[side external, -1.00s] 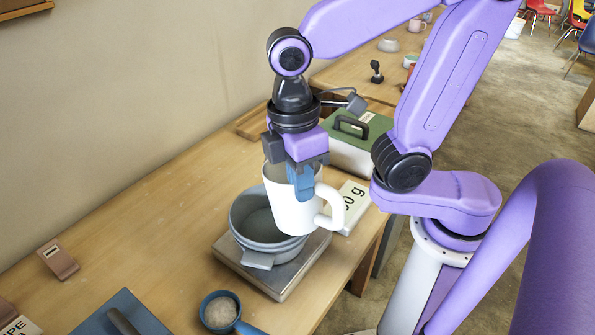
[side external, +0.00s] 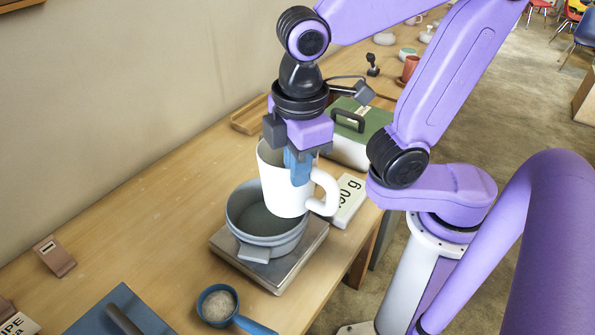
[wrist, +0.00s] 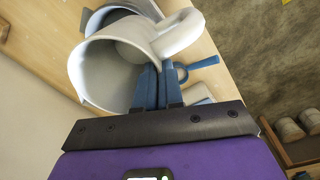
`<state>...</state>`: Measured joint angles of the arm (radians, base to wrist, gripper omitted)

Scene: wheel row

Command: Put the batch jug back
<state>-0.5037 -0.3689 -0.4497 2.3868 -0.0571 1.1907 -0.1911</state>
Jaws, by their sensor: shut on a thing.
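The white batch jug (side external: 285,193) is held in the air over the back right part of a grey bowl (side external: 247,224). My gripper (side external: 300,168) is shut on the jug's wall near its rim, with the handle sticking out to the right. In the wrist view the jug (wrist: 95,72) shows its open mouth, and the blue fingers (wrist: 158,88) pinch its rim near the handle. The part of the jug's inside that shows looks pale and empty. The bowl sits on a metal scale (side external: 285,270).
A card marked in grams (side external: 348,203) lies right of the jug. A green-lidded box (side external: 362,127) with a black handle stands behind. A blue scoop of pale grain (side external: 218,305) and a blue board (side external: 115,312) lie in front. The left bench (side external: 150,215) is largely clear.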

